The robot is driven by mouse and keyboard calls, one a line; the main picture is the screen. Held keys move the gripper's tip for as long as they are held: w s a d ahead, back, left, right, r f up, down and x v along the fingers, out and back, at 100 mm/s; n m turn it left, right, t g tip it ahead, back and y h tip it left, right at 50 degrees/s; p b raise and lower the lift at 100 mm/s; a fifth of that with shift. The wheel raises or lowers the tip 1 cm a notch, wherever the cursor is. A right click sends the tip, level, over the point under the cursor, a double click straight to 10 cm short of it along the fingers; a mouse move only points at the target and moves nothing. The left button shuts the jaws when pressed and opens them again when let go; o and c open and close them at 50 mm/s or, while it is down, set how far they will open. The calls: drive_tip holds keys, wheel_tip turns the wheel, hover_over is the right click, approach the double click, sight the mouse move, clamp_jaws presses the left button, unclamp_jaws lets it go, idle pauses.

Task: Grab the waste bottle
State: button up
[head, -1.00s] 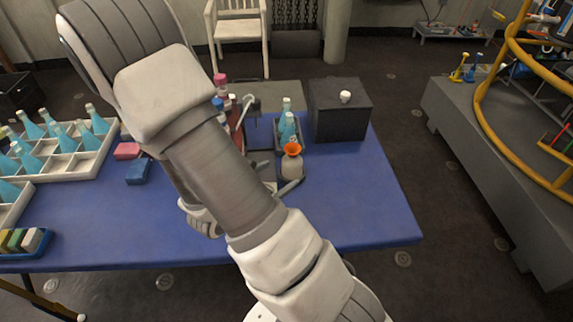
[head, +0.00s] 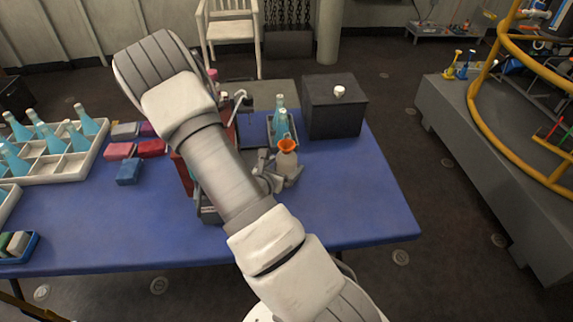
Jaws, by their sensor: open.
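The waste bottle, a pale bottle with an orange funnel in its mouth (head: 287,160), stands upright on the blue table (head: 340,205), right of the table's middle. My gripper (head: 284,180) is open, low at the near side of the bottle. Its grey fingers are close around the bottle's lower part. I cannot tell whether they touch it. My arm hides part of the table to the left of the gripper.
Blue bottles (head: 281,120) stand in a small tray just behind the waste bottle. A dark box with a white knob (head: 335,112) is behind right. Red and blue blocks (head: 129,172) and a white bottle crate (head: 98,140) lie left. The table's right front is clear.

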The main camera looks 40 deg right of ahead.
sight(291, 158)
drive_tip(key=shift+w+b+x, duration=0.1)
drive_tip(key=shift+b+x, duration=0.15)
drive_tip(key=shift+x, duration=1.1)
drive_tip(key=shift+w+b+x, duration=0.15)
drive_tip(key=shift+b+x, duration=0.05)
drive_tip(key=shift+x, duration=1.2)
drive_tip(key=shift+r, duration=0.2)
drive_tip(key=shift+c, duration=0.2)
